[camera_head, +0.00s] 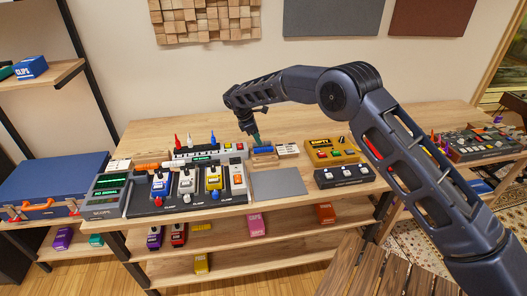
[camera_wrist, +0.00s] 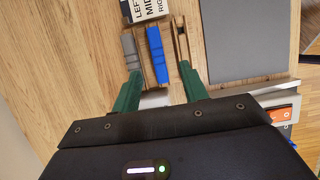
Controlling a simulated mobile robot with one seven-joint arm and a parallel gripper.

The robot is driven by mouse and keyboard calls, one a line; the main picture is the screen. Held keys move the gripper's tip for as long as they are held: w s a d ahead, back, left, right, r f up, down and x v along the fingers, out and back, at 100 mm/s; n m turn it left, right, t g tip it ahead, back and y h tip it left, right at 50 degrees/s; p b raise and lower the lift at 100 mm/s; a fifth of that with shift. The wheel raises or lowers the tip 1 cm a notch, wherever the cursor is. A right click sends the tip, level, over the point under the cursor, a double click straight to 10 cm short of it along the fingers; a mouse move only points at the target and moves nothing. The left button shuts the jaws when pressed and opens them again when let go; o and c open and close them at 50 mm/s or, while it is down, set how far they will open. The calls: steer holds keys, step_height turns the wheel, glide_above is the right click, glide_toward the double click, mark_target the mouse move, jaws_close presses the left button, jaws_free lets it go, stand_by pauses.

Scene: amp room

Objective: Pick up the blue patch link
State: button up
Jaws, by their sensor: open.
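The blue patch link (camera_wrist: 156,52) is a slim blue bar in the wrist view, lying between a grey bar (camera_wrist: 130,50) on its left and a narrow brown strip (camera_wrist: 181,42) on its right. In the head view the blue link (camera_head: 262,150) shows small on the bench. My gripper (camera_wrist: 160,71) is open and empty, with green fingers on either side of the blue link's near end. Contact between fingers and link cannot be told. In the head view my gripper (camera_head: 256,138) hangs just over that spot, partly hidden by my arm.
A label block (camera_wrist: 150,8) reading LEFT, MID, RIGHT sits beyond the bars. A grey mat (camera_head: 278,182) lies right of them. A yellow box (camera_head: 331,152) and a black switch box (camera_head: 344,175) stand further right. A pedal board (camera_head: 150,208) with cables is at left.

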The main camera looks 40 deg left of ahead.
mark_target(263, 148)
steer(key=shift+x, duration=3.2)
steer(key=shift+w+a, duration=0.1)
steer(key=shift+a, duration=0.05)
jaws_close()
